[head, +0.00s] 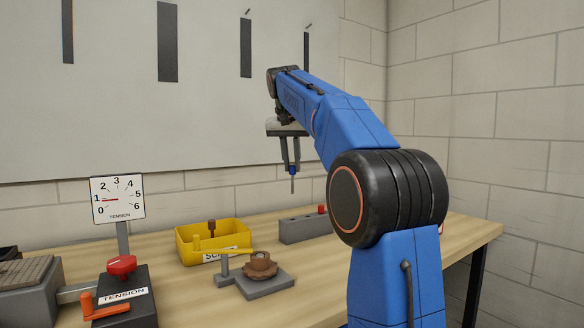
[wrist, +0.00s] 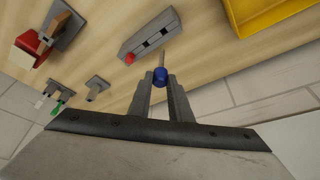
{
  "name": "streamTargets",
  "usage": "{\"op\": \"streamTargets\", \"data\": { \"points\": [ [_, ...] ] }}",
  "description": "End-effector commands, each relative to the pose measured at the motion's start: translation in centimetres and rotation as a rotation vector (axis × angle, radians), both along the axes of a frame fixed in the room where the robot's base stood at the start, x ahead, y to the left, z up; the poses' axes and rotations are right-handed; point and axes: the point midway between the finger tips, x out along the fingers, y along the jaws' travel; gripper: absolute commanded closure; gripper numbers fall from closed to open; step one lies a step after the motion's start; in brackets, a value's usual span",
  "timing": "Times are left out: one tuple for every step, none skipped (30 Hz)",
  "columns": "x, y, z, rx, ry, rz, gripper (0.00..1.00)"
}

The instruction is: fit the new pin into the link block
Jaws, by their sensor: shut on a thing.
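My gripper (head: 291,170) is up above the back of the bench and shut on the new pin (head: 292,184), which has a blue head and a thin grey shaft. The pin hangs upright, point down, clear of everything. In the wrist view, its blue head (wrist: 160,76) sits between the fingertips of my gripper (wrist: 160,82). A brown cam and a brass-coloured lever (head: 237,252) sit on a grey base (head: 266,285) at the bench front. A small grey block at the lever's left end may be the link block; its hole is not visible.
A long grey holder (head: 302,230) with a red peg (head: 321,209) stands behind; the wrist view shows dark openings in its top. A yellow scrap bin (head: 186,250) holds a brown part. A tension box (head: 125,310) and dial (head: 117,199) stand left.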

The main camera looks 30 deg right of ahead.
Motion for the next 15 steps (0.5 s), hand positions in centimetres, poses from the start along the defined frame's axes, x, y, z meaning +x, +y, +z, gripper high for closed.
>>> {"op": "streamTargets", "data": {
  "points": [
    [0.0,0.0,0.2,-0.001,-0.001,0.0,1.0],
    [0.0,0.0,0.3,0.0,0.0,0.0,1.0],
    [0.0,0.0,0.5,0.0,0.0,0.0,1.0],
    [0.0,0.0,0.6,0.0,0.0,0.0,1.0],
    [0.0,0.0,0.8,0.0,0.0,0.0,1.0],
    [0.0,0.0,0.9,0.0,0.0,0.0,1.0],
    [0.0,0.0,1.0,0.0,0.0,0.0,1.0],
    [0.0,0.0,1.1,0.0,0.0,0.0,1.0],
    [0.0,0.0,1.3,0.0,0.0,0.0,1.0],
    [0.1,0.0,1.4,0.0,0.0,0.0,1.0],
    [0.1,0.0,1.5,0.0,0.0,0.0,1.0],
    [0.1,0.0,1.7,0.0,0.0,0.0,1.0],
    [0.1,0.0,1.8,0.0,0.0,0.0,1.0],
    [0.0,0.0,1.9,0.001,0.001,0.0,1.0],
    [0.0,0.0,2.1,0.0,0.001,0.0,1.0]
  ]
}}
